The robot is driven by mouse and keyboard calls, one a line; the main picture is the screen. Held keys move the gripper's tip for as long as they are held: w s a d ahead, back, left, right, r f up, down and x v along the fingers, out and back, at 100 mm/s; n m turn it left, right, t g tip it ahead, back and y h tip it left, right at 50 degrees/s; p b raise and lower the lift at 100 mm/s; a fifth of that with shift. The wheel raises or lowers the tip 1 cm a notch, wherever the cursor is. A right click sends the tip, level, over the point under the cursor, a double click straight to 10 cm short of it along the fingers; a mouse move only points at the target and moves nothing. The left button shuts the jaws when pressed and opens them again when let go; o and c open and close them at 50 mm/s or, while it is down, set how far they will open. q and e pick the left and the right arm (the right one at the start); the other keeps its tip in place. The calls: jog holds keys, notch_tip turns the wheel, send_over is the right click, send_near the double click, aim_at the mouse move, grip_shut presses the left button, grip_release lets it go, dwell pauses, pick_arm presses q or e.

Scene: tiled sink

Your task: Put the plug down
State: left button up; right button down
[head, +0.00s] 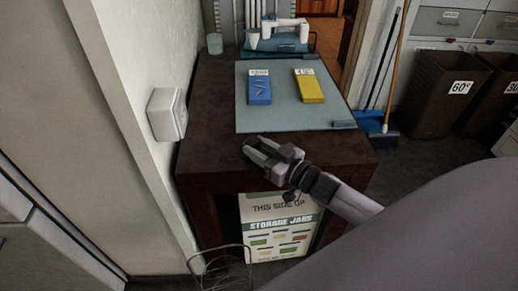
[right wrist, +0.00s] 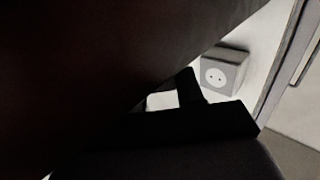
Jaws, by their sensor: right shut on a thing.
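My right gripper (head: 262,152) is at the front edge of the dark table (head: 205,120), its fingers pointing up and left toward the wall. It is shut on the plug, which the fingers mostly hide in the head view. In the right wrist view the dark fingers (right wrist: 180,95) have a small pale patch between them, too dark around it to make out its shape. A white wall socket (head: 167,114) is on the wall left of the table, apart from the gripper. My left gripper is not in view.
A grey mat (head: 290,115) on the table bears a blue box (head: 260,88) and a yellow box (head: 309,88). A teal and white machine (head: 278,40) and a pale cup (head: 214,44) stand behind. A storage jars carton (head: 278,228) is under the table. Brown bins (head: 445,95) stand right.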

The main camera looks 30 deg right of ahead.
jog(key=shift+f+b, duration=0.3)
jog(key=shift+f, duration=0.15)
jog(key=shift+f, duration=0.1)
jog(key=c, duration=0.7)
grip_release()
jog(key=shift+s+f, duration=0.1)
